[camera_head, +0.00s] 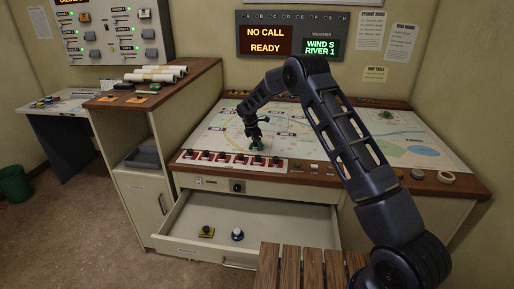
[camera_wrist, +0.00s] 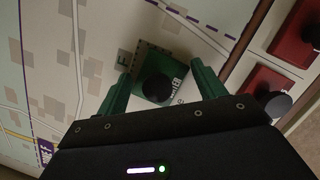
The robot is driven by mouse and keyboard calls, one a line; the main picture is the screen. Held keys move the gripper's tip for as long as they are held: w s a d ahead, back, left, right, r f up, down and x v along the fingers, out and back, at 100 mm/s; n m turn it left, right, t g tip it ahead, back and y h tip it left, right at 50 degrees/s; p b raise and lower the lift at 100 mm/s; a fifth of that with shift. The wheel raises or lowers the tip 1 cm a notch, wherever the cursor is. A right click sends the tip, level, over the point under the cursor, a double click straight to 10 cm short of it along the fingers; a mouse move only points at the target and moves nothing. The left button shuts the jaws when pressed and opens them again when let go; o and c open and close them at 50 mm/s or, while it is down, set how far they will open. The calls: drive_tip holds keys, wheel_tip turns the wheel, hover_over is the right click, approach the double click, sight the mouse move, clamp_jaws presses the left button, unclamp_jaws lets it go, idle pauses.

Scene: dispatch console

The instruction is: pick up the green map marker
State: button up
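The green map marker (camera_wrist: 153,62), a green plate with a round black knob, sits on the map near its front edge. In the wrist view my gripper (camera_wrist: 160,91) has its two green fingers spread, one on each side of the marker. Gaps show beside the knob; I cannot tell whether a finger touches the plate's edge. In the head view my gripper (camera_head: 257,146) points down at the front of the map and mostly hides this marker. Another green piece (camera_head: 387,115) lies farther right on the map.
A row of red pieces with black knobs (camera_head: 222,157) lines the console's front edge, close to my gripper. Below, an open drawer (camera_head: 272,215) holds a yellow piece (camera_head: 206,232) and a blue one (camera_head: 237,235). A tape roll (camera_head: 447,178) lies at the right edge.

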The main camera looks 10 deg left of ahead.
drive_tip(key=c, duration=0.5)
